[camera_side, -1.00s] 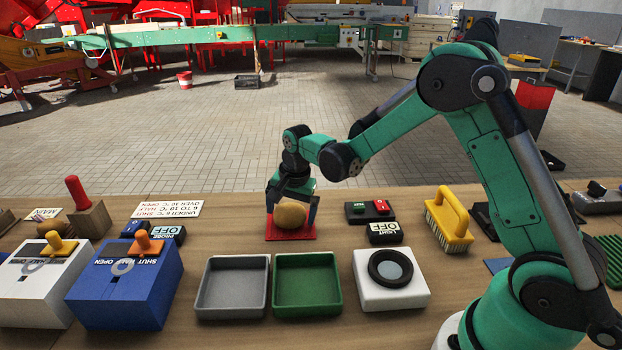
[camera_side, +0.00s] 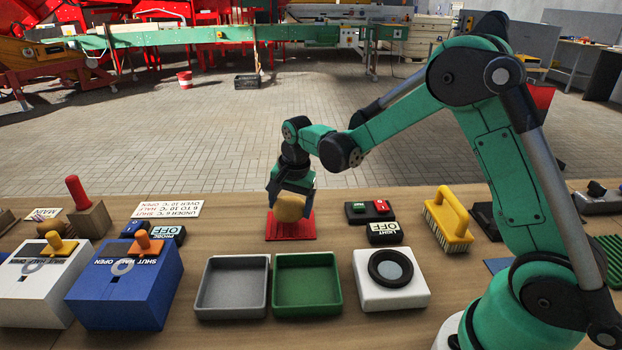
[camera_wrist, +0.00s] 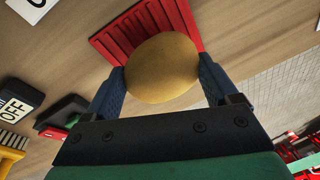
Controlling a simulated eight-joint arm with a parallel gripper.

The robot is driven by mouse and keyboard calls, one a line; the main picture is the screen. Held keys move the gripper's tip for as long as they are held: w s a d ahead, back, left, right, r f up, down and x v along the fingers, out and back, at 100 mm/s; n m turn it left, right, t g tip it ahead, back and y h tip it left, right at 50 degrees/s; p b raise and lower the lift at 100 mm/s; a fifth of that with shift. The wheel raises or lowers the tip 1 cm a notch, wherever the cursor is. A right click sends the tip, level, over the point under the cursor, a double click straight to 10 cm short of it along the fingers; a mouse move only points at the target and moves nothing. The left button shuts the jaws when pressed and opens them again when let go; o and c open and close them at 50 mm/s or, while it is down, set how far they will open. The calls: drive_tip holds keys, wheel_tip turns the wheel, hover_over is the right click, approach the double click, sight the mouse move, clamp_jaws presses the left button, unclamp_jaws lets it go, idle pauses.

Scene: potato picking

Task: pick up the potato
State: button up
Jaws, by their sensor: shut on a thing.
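The potato (camera_side: 290,207) is round and yellow-brown. My gripper (camera_side: 289,203) is shut on it and holds it a little above the red ribbed mat (camera_side: 291,234). In the wrist view the potato (camera_wrist: 162,68) sits between my two blue fingers (camera_wrist: 162,82), one on each side. The red mat (camera_wrist: 112,42) shows behind it there, partly hidden by the potato.
A grey tray (camera_side: 232,314) and a green tray (camera_side: 307,312) stand in front of the mat. A white box with a round dial (camera_side: 392,303) is right of them. A yellow brush (camera_side: 450,214) lies farther right. Blue and white boxes stand left.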

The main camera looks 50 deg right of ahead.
sight(291, 200)
wheel_tip(291, 200, up, 17)
drive_tip(key=s+d, duration=0.1)
drive_tip(key=s, duration=1)
drive_tip(key=shift+s+a+f, duration=0.15)
drive_tip(key=shift+s+f, duration=1.8)
drive_tip(key=shift+f, duration=0.35)
drive_tip(key=shift+s+a+f, duration=0.15)
drive_tip(key=shift+s+f, duration=1.85)
drive_tip(key=shift+f, duration=0.3)
drive_tip(key=shift+s+a+f, duration=0.15)
drive_tip(key=shift+s+f, duration=1.8)
drive_tip(key=shift+f, duration=0.35)
drive_tip(key=shift+f, duration=0.1)
drive_tip(key=shift+f, duration=0.45)
